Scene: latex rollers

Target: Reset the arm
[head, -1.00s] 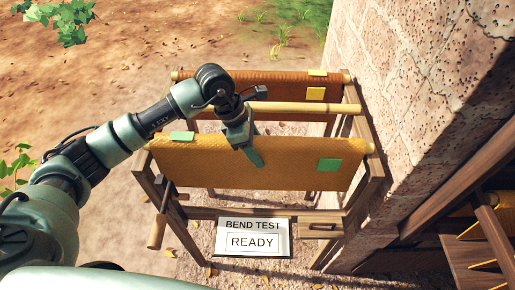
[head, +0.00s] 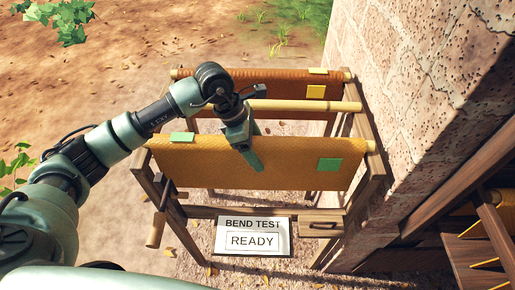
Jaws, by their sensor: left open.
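My left arm comes in from the left in the head view. My left gripper (head: 246,152) hangs over the upper part of the front yellow-brown latex sheet (head: 230,168), its fingers pointing down in front of it. It is open and I see nothing held between its fingers. Whether it touches the sheet, I cannot tell. The sheet hangs from a roller on a wooden rack (head: 375,180) and bears a green patch (head: 330,165) at right and another green patch (head: 182,138) at its top left. My right gripper is not in view.
A sign (head: 252,237) reading "BEND TEST READY" is on the rack's lower front. A bare pole (head: 300,106) and a darker orange sheet (head: 270,80) with yellow patches are behind. A crank handle (head: 156,230) hangs at left. A stone wall (head: 420,90) stands close at right.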

